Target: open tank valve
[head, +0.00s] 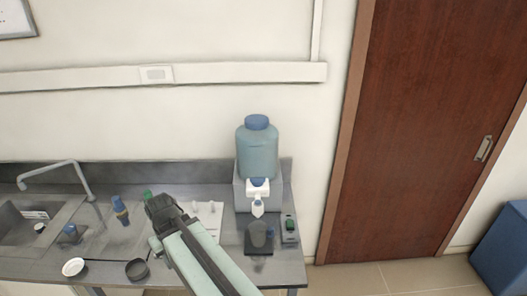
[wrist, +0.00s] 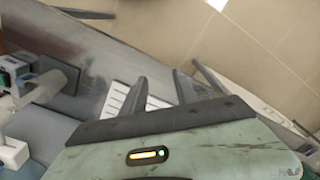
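The tank (head: 257,152) is a translucent blue-green container with a blue cap. It stands upright on a grey stand at the right end of the counter. My gripper (head: 160,204) is over the counter, left of the tank and apart from the valve. In the wrist view my gripper (wrist: 160,88) shows two dark fingers spread apart with nothing between them. White and teal parts show at that view's left edge; I cannot tell whether they are the valve.
A sink (head: 30,218) with a faucet, a blue-topped bottle (head: 120,210), a white dish (head: 73,267) and a black dish (head: 137,269) are left. A brown door (head: 430,120) is right.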

